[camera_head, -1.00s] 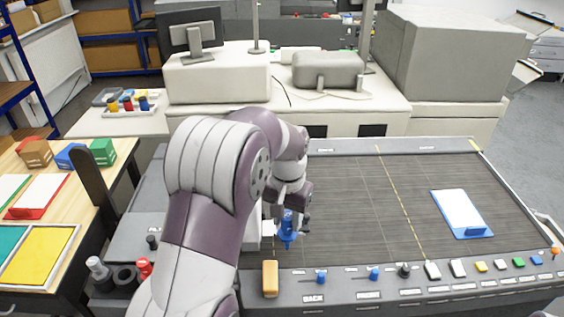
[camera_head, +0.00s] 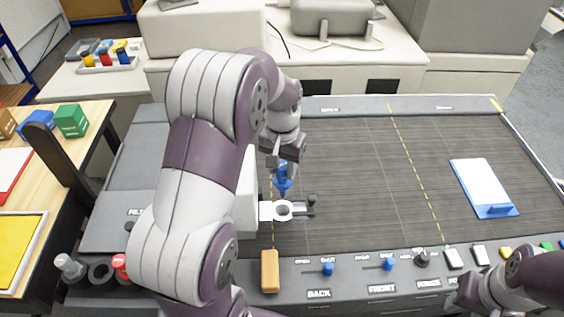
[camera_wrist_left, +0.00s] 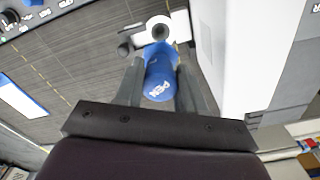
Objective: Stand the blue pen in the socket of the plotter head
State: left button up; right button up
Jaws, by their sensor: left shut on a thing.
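My left gripper (camera_head: 284,158) is shut on the blue pen (camera_head: 282,180) and holds it roughly upright, tip down. The plotter head's socket is a white ring (camera_head: 283,219) on a short arm beside the white carriage. In the head view the pen appears just above or behind the ring, apart from it. In the left wrist view the pen's labelled top (camera_wrist_left: 160,82) sits between the fingers, with the ring (camera_wrist_left: 158,22) beyond it, offset from the pen. My right gripper (camera_head: 470,292) is partly visible at the lower right; its fingers are unclear.
The plotter bed (camera_head: 350,165) is mostly clear. A blue clipboard with white paper (camera_head: 482,183) lies on its right. A front panel has an orange block (camera_head: 270,271) and several knobs. A side table (camera_head: 85,150) stands at left.

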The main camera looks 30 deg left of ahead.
aim_at(282, 179)
pick_arm(q)
jog(key=f, duration=0.1)
jog(key=f+b, duration=0.1)
jog(key=w, duration=0.1)
jog(key=shift+a+f, duration=0.3)
jog(key=shift+f, duration=0.1)
jog(key=shift+s+d+f+b, duration=0.15)
jog(key=shift+s+f+b, duration=0.15)
jog(key=shift+f+b, duration=0.7)
jog(key=shift+b, duration=0.25)
jog(key=shift+w+p, duration=0.25)
jog(key=shift+p, duration=0.2)
jog(key=shift+s, duration=0.1)
pick_arm(e)
jog(key=f, duration=0.3)
jog(key=shift+w+a+f, duration=0.15)
jog(key=shift+w, duration=0.15)
